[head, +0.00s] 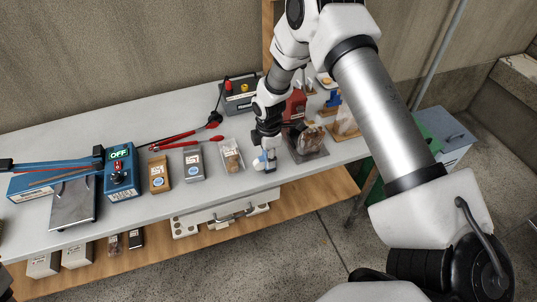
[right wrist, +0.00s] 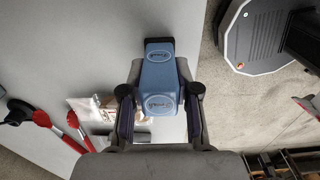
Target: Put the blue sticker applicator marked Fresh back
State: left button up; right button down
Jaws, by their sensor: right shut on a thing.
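The blue sticker applicator (right wrist: 158,75) is between the two fingers of my right gripper (right wrist: 160,92) in the right wrist view. It carries oval labels whose lettering looks like Fresh, though it is small. In the head view my right gripper (head: 265,143) points down near the table's front edge, shut on the applicator (head: 264,163), mostly hidden by the fingers. I cannot tell whether its foot touches the table. A second small blue item (head: 333,99) stands on a wooden stand (head: 330,109) to the right, partly hidden behind my arm. My left gripper is not in view.
A clear-topped package (head: 231,155) lies just left of my right gripper, a dark tray (head: 318,152) with a brown bagged item just right.

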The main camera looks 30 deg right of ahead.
jog(key=shift+s+f, duration=0.1)
jog(key=shift+f, duration=0.05)
jog(key=c, duration=0.8)
grip_release()
jog(key=shift+c, duration=0.2)
jog(key=shift+r, duration=0.35)
notch_tip(320, 180, up, 11)
jog(key=shift+f+b, duration=0.1)
jog(key=shift+b, duration=1.15)
jog(key=shift+r, duration=0.45)
